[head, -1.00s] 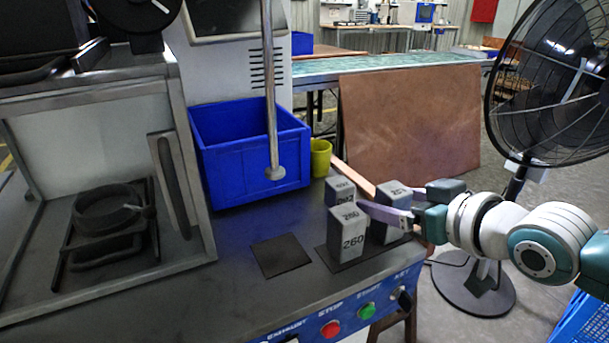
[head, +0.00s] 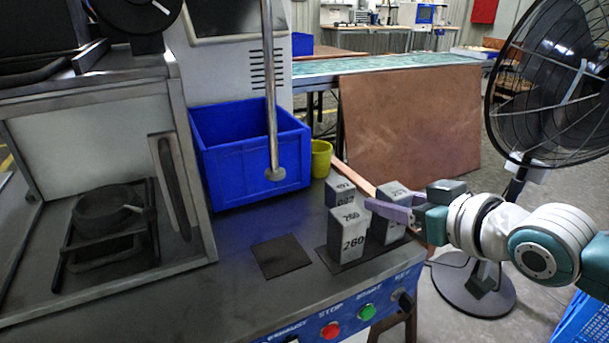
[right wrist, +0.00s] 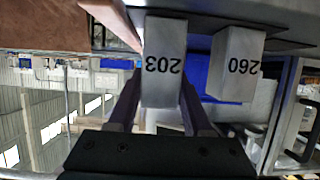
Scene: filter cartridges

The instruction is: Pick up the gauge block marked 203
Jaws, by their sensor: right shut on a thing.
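The grey gauge block marked 203 (right wrist: 164,65) is between the two fingers of my right gripper (right wrist: 160,105) in the right wrist view, its number upside down. In the head view the block (head: 394,231) stands upright on a dark plate, partly hidden by my right gripper (head: 390,205). The right gripper comes from the right and is shut on this block's upper part. A similar block marked 260 (head: 348,246) stands just to its left; it also shows in the right wrist view (right wrist: 237,64). My left gripper is not in view.
Another grey block (head: 339,190) stands behind the 260 block. A blue bin (head: 250,165) and a yellow cup (head: 321,158) are farther back. An empty dark square pad (head: 281,256) lies to the left. A fan (head: 550,80) stands at the right.

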